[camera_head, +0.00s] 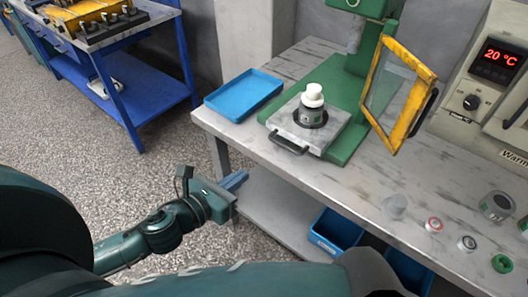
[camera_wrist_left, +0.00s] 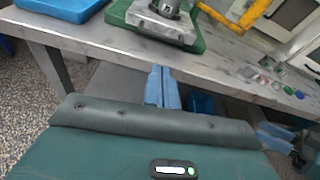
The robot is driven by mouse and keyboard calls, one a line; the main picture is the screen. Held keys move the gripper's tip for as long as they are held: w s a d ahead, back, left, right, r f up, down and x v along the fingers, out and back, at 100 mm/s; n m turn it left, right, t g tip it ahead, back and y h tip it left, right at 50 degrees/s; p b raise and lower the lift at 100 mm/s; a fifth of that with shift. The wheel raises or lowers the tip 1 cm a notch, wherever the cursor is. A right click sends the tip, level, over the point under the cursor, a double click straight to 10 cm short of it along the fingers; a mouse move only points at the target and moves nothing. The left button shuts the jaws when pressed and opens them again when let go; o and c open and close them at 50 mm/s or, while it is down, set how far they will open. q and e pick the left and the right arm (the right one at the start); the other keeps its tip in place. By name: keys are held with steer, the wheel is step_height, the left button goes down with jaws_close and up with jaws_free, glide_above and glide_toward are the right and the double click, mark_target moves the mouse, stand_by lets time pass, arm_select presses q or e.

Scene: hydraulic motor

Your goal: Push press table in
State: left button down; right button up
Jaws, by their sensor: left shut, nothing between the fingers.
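The press table (camera_head: 335,128) is a light grey square plate with a dark handle (camera_head: 288,146) at its front edge. It sits at the front of the green press (camera_head: 350,88), partly out over its green base. A dark round part with a white cap (camera_head: 312,97) stands upright on it. The plate also shows at the top of the left wrist view (camera_wrist_left: 148,18). My left gripper (camera_head: 238,180) is shut and empty, in front of the workbench edge and apart from the handle. Blue fingers of my right gripper (camera_wrist_left: 276,136) show at the right of the left wrist view; their opening is unclear.
A yellow-framed guard (camera_head: 404,120) stands swung open right of the plate. A blue tray (camera_head: 243,94) lies left of the press. Several small round parts lie at the right of the workbench (camera_head: 372,181), near a heater reading 20 °C (camera_head: 497,60). Blue bins (camera_head: 335,231) stand underneath.

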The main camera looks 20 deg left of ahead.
arm_select(q)
steer(key=shift+m, duration=0.6)
steer(key=x, duration=0.4)
steer(key=p+x, duration=0.1)
steer(key=x, duration=0.8)
steer(key=shift+w+r, duration=0.2)
steer(key=shift+w, duration=0.25)
